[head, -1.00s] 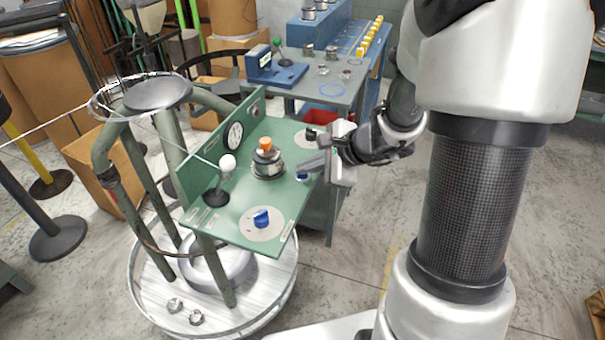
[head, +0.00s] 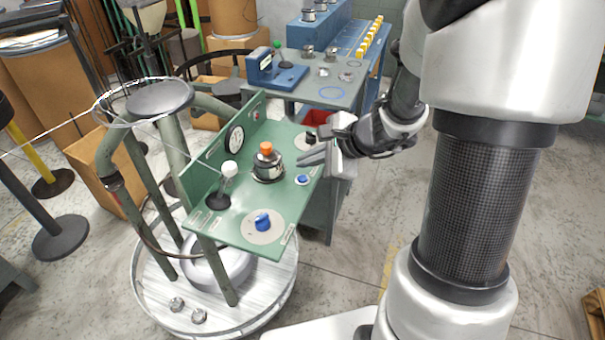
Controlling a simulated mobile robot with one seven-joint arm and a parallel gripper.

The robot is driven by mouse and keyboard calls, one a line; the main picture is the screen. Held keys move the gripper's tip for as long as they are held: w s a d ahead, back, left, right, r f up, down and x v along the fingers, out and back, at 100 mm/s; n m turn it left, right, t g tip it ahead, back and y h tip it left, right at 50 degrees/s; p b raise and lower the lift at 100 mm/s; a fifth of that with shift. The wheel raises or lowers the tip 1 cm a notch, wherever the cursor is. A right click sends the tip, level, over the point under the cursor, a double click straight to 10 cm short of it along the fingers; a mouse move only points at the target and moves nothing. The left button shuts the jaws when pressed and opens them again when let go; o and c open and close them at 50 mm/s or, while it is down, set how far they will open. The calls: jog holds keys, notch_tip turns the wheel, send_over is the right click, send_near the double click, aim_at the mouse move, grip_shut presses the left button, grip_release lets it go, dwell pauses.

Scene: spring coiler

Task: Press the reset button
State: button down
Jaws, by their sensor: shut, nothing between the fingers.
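The green control panel (head: 241,229) carries several controls, and its labels are too small to read, so I cannot tell which is marked reset. A small blue button (head: 302,180) sits near its right edge. A larger blue knob (head: 263,221) stands on a pale disc at the front. An orange-topped control (head: 266,158) on a metal base stands in the middle. My gripper (head: 302,158) is shut and empty. It points left over the panel's right side, above the small blue button in the picture and right of the orange-topped control; it appears clear of both.
A white-knobbed lever (head: 229,169) rises at the panel's left, and a round gauge (head: 235,139) is on its upright back plate. A dark knob (head: 310,137) is behind my gripper. A grey workbench (head: 335,78) stands behind. A round metal tray (head: 160,300) lies below.

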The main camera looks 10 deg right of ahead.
notch_tip(320, 180, up, 3)
jog(key=shift+r+p, duration=0.1)
jog(key=shift+p, duration=0.8)
jog(key=s+a+r+n+g, duration=0.2)
jog(key=s+a+r+n, duration=0.5)
jog(key=s+r+n, duration=0.3)
jog(key=s+d+r+n+h, duration=0.2)
jog(key=s+d+n+h, duration=0.1)
jog(key=s+n, duration=0.25)
jog(key=s+d+r+n+h, duration=0.2)
jog(key=s+d+n, duration=0.15)
jog(key=s, duration=0.25)
notch_tip(320, 180, up, 15)
jog(key=p, duration=1.5)
jog(key=shift+s+a+h, duration=0.2)
jog(key=shift+h, duration=0.1)
